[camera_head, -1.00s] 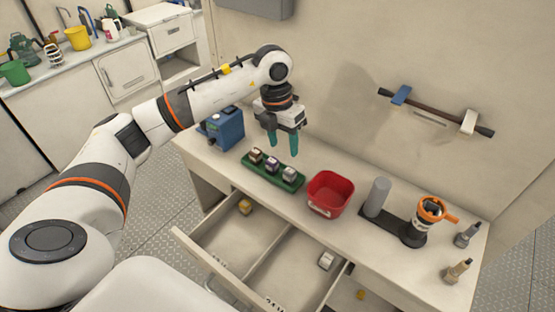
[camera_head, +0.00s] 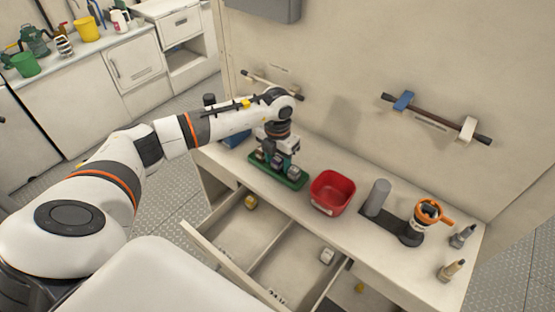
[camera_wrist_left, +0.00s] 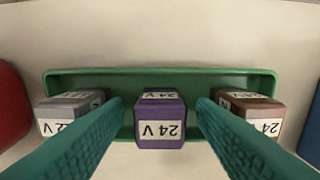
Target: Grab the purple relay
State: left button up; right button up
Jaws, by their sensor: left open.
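The purple relay (camera_wrist_left: 160,141), marked 24 V, stands in the middle of a green tray (camera_wrist_left: 160,78) in the left wrist view. A grey relay (camera_wrist_left: 72,108) is to its left and a brown relay (camera_wrist_left: 250,110) to its right, both partly behind my fingers. My left gripper (camera_head: 276,163) is down at the green tray (camera_head: 293,185) in the head view. Its teal fingers are open, one on each side of the purple relay, with visible gaps. My right gripper is not in view.
A red bin (camera_head: 332,192) stands just right of the tray. A blue box (camera_head: 235,139) is left of it, partly hidden by my arm. A grey cylinder (camera_head: 377,197) stands farther right. The open drawer below holds a yellow block (camera_head: 250,202) and a white block (camera_head: 327,256).

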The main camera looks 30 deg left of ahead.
pick_arm(q)
jog(key=shift+f, duration=0.5)
jog(key=shift+c, duration=0.2)
